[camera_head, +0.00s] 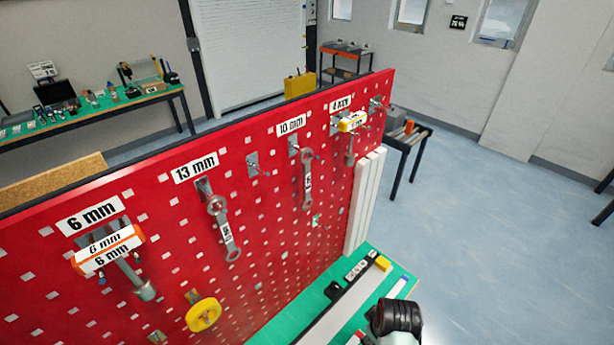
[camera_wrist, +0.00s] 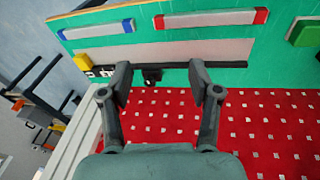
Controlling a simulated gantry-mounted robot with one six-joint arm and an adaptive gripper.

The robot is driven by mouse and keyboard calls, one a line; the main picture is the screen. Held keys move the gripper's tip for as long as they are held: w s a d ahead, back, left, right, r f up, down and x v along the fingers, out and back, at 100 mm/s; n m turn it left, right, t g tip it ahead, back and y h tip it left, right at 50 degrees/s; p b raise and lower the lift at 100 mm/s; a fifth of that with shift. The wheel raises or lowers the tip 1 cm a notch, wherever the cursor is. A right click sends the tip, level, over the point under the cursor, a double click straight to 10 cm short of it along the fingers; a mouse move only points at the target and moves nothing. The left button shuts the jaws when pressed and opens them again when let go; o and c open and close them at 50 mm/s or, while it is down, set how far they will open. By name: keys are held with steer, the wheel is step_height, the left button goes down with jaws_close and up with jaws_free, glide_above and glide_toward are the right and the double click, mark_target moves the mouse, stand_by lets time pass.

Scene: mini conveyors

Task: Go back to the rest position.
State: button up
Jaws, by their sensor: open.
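My gripper (camera_wrist: 159,84) is open and empty in the wrist view, its two fingers spread apart over the red pegboard and the green bench top. In the head view a dark part of my arm (camera_head: 396,318) shows at the bottom right, beside the green bench top (camera_head: 405,272); the fingers are not visible there. The red pegboard (camera_head: 270,215) carries tools on hooks under size labels: a 6 mm tool with an orange and white handle (camera_head: 108,250), a 13 mm wrench (camera_head: 222,225), a 10 mm wrench (camera_head: 307,180), and a yellow-handled tool (camera_head: 352,122).
A yellow round item (camera_head: 203,314) hangs low on the pegboard. Conveyor strips (camera_head: 345,302) lie on the green bench top. A bench with small items (camera_head: 100,110) stands at the back left, and an orange shelf cart (camera_head: 345,50) at the back.

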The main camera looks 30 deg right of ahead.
steer(key=w+a+r+t+h, duration=0.1)
steer(key=w+a+r+t, duration=0.2)
steer(key=w+a+r, duration=0.55)
steer(key=s+a+r+m+t+y, duration=0.1)
steer(key=a+r+t, duration=0.2)
steer(key=a+r, duration=0.55)
steer(key=s+a+r+t+y, duration=0.1)
steer(key=a+r+t, duration=0.4)
steer(key=a, duration=0.7)
step_height(320, 180, up, 17)
steer(key=s+a+p, duration=0.1)
steer(key=p, duration=1.2)
steer(key=shift+s+a+y+p, duration=0.15)
steer(key=shift+a+y+p, duration=0.15)
steer(key=shift+a+p, duration=0.1)
